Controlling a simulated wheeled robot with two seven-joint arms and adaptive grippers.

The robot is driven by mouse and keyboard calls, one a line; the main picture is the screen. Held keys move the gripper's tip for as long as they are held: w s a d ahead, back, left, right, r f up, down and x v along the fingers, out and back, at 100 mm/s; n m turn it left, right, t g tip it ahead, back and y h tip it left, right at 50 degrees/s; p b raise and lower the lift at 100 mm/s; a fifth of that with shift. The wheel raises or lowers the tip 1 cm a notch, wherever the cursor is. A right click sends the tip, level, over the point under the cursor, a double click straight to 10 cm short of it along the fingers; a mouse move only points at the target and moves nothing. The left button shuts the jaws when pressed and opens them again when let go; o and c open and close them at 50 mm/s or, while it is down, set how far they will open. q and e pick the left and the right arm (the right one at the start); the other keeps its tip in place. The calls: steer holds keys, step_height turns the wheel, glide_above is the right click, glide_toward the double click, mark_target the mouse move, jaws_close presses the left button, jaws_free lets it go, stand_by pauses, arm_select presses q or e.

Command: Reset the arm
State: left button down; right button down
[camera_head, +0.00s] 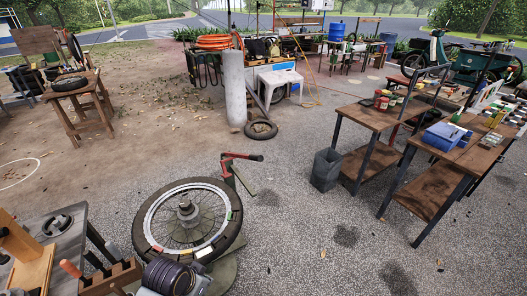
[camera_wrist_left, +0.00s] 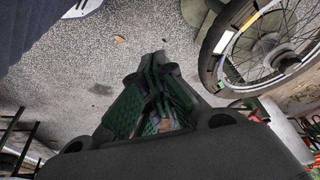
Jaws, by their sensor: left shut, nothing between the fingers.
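My left gripper (camera_wrist_left: 160,72) shows in the left wrist view as dark linkages with green finger pads. Its fingers are together, with nothing seen held between them, over grey gravel ground. My right gripper is in neither view. A spoked wheel with a dark tyre (camera_head: 150,205) lies on a round stand in the head view. Part of the wheel (camera_wrist_left: 222,38) also shows at the upper right of the left wrist view, apart from the gripper.
A red-handled tool (camera_head: 228,165) stands beside the wheel. A wooden workbench (camera_head: 440,185) and a grey bin (camera_head: 325,170) stand at right. A concrete post (camera_head: 234,90) stands behind the wheel. Another table (camera_head: 50,240) is at lower left. The gravel (camera_head: 300,245) at front centre is clear.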

arm_select(q)
steer(key=s+a+r+n+y, duration=0.1)
steer(key=s+a+r+n, duration=0.1)
steer(key=s+a+n, duration=0.15)
step_height(320, 180, down, 35)
steer(key=s+a+g, duration=0.1)
steer(key=s, duration=0.2)
steer(key=s+a+f+b, duration=0.1)
steer(key=s+a+f, duration=0.1)
steer(key=s+f, duration=0.7)
steer(key=s+a+f+g, duration=0.1)
steer(key=s+a+f, duration=0.1)
steer(key=s+f, duration=0.8)
steer(key=s, duration=0.2)
steer(key=shift+s+f+g+b, duration=0.25)
steer(key=shift+s+g+b, duration=0.05)
steer(key=shift+b, duration=0.05)
stand_by(0.4)
